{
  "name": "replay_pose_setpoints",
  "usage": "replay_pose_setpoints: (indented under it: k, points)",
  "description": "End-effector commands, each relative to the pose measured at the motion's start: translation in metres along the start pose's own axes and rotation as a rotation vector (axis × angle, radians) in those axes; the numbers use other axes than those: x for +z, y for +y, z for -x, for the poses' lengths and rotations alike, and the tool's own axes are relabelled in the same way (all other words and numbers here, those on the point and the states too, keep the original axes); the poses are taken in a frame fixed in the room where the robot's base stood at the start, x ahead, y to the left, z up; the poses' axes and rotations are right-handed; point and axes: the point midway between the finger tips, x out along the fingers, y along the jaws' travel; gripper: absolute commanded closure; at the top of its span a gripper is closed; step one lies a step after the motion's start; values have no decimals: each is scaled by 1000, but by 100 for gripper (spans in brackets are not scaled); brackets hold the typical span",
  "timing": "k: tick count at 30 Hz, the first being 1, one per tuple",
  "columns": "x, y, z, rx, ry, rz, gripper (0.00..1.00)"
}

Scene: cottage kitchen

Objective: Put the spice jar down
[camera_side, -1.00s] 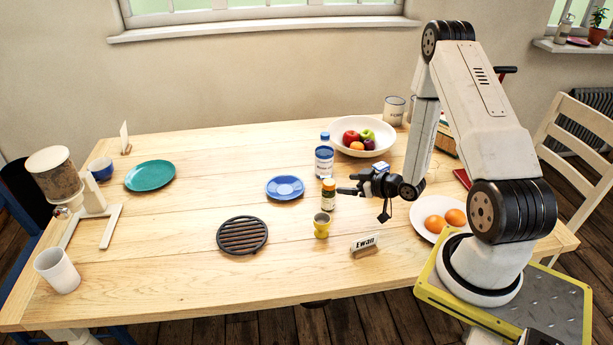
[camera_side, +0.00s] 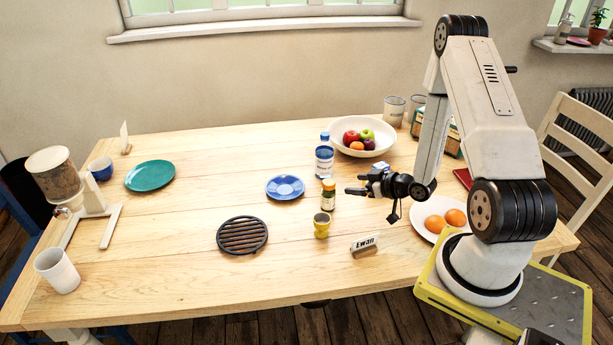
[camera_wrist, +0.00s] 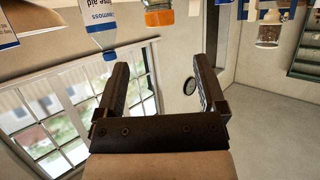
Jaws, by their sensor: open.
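The spice jar (camera_side: 328,197), a small jar with a green and pale label and an orange-yellow lid, stands upright on the wooden table (camera_side: 190,220). My gripper (camera_side: 356,185) is just right of it in the side view, open and empty, with a gap between its fingertips and the jar. In the wrist view, which is upside down, the jar's orange lid (camera_wrist: 160,17) shows at the top edge, ahead of the open fingers (camera_wrist: 161,65). The rest of the jar is mostly cut off there.
A fruit bowl (camera_side: 338,141) is behind, and a plate of oranges (camera_side: 421,228) sits right.

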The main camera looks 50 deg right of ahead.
Motion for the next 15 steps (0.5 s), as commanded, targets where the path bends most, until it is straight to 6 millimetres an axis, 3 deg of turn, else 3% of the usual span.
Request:
replay_pose_setpoints:
  k: [8, 15]
  points:
    - [-15, -9, -11, 6, -107, 46, 10]
    - [-43, -33, -20, 35, -301, 101, 10]
